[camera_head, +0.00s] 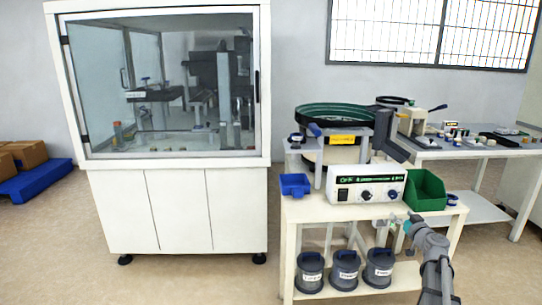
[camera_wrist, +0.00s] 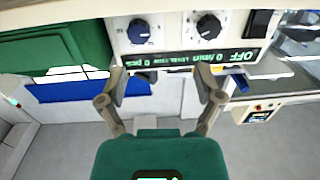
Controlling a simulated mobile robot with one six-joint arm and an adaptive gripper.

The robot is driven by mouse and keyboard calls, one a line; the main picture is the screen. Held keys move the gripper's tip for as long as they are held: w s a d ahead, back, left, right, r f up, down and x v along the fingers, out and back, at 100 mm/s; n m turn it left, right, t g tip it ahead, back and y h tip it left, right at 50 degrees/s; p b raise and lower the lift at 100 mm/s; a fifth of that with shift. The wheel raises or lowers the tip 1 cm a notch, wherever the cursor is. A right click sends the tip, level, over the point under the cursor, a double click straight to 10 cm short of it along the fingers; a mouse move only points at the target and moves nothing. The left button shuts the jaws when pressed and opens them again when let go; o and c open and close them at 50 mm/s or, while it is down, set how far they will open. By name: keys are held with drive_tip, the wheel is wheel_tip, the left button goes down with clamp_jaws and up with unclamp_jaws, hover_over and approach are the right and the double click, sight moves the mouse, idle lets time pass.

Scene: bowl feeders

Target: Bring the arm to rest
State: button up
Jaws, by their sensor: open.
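My gripper (camera_head: 393,223) is at the front edge of the white bench, in front of the control box (camera_head: 366,188) and green bin (camera_head: 424,190). My grey arm reaches up to it from the lower right. In the wrist view my gripper (camera_wrist: 160,84) has its two fingers spread wide, with nothing between them. The wrist view appears turned over: the control box (camera_wrist: 180,38) with its dials and a lit display lies beyond the fingertips, and the green bin (camera_wrist: 52,45) is at the left. I cannot tell whether the fingertips touch anything.
The white bench (camera_head: 310,210) carries a bowl feeder (camera_head: 335,116) and a small blue bin (camera_head: 295,184). Several grey canisters (camera_head: 345,270) stand on its lower shelf. A glazed white cabinet (camera_head: 180,210) stands left. A second table (camera_head: 470,152) is behind right. Floor at the lower right is clear.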

drive_tip(key=s+a+f+n+g+y, duration=0.1)
drive_tip(key=s+a+f+g+y, duration=0.15)
drive_tip(key=a, duration=0.55)
drive_tip(key=s+a+f+n+g+y, duration=0.1)
drive_tip(key=s+a+f+g, duration=0.2)
drive_tip(key=a, duration=0.5)
drive_tip(key=s+a+f+n+g+y, duration=0.1)
drive_tip(key=a+f+g+y, duration=0.2)
drive_tip(key=a, duration=0.5)
drive_tip(key=s+a+f+m+g+h+p, duration=0.15)
drive_tip(key=s+a+f+g+h, duration=0.3)
drive_tip(key=s, duration=0.45)
drive_tip(key=s+a+f+m+g+h, duration=0.25)
drive_tip(key=s+a+g, duration=0.2)
drive_tip(key=s, duration=0.55)
wheel_tip(320, 180, up, 37)
drive_tip(key=p, duration=3.8)
drive_tip(key=shift+w+r, duration=0.15)
drive_tip(key=shift+w, duration=0.05)
drive_tip(key=shift+h, duration=0.25)
